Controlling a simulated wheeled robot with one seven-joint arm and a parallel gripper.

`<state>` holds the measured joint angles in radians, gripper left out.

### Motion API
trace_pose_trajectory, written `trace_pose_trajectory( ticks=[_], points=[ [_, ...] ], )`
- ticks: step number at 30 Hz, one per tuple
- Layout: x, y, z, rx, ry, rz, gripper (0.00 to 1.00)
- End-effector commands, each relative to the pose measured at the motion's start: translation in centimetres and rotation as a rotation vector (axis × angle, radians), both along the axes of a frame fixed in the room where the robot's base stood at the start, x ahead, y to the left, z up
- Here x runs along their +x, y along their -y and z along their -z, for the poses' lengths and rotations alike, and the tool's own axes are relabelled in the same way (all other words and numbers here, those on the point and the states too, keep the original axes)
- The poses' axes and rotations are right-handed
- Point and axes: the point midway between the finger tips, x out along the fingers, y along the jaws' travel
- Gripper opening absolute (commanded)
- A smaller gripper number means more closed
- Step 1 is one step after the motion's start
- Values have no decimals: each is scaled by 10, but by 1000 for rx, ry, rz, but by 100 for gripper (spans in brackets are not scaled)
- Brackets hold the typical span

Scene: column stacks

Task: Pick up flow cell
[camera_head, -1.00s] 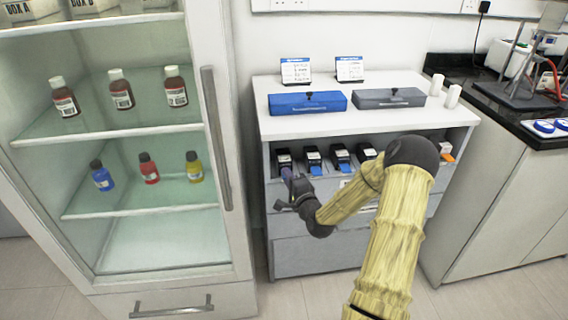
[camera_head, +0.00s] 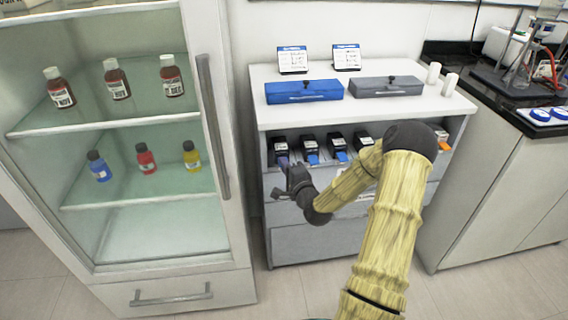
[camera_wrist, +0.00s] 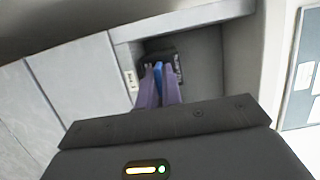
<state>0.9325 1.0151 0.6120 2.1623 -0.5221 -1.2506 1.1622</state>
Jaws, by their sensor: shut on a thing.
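My gripper (camera_wrist: 157,84) has two purple fingers closed on a narrow blue piece, the flow cell (camera_wrist: 158,70), in the wrist view. A dark device (camera_wrist: 162,54) sits directly behind it in the shelf recess. I cannot tell whether the flow cell's far end is still inside the device. In the head view my gripper (camera_head: 285,164) reaches to the leftmost black device (camera_head: 279,146) on the cabinet's open shelf. The flow cell there is hidden by the fingers.
More black devices with blue fronts (camera_head: 310,146) stand in a row to the right. Blue (camera_head: 304,92) and grey (camera_head: 386,87) boxes lie on the cabinet top. A glass-door fridge (camera_head: 150,230) stands left. A dark-topped bench (camera_head: 500,110) stands right.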

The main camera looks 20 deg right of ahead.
Motion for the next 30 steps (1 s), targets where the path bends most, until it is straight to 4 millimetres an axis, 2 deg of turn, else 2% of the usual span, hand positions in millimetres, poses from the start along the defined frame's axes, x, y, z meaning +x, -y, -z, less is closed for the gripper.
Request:
trace_pose_trajectory(
  ticks=[10,12,27,30],
  points=[
    [0,2,-70,-4,6,3,0],
    [-15,-2,-63,1,-1,3,0],
    [-111,-32,-63,2,1,1,0],
    [-109,-30,-68,2,4,1,0]
  ],
)
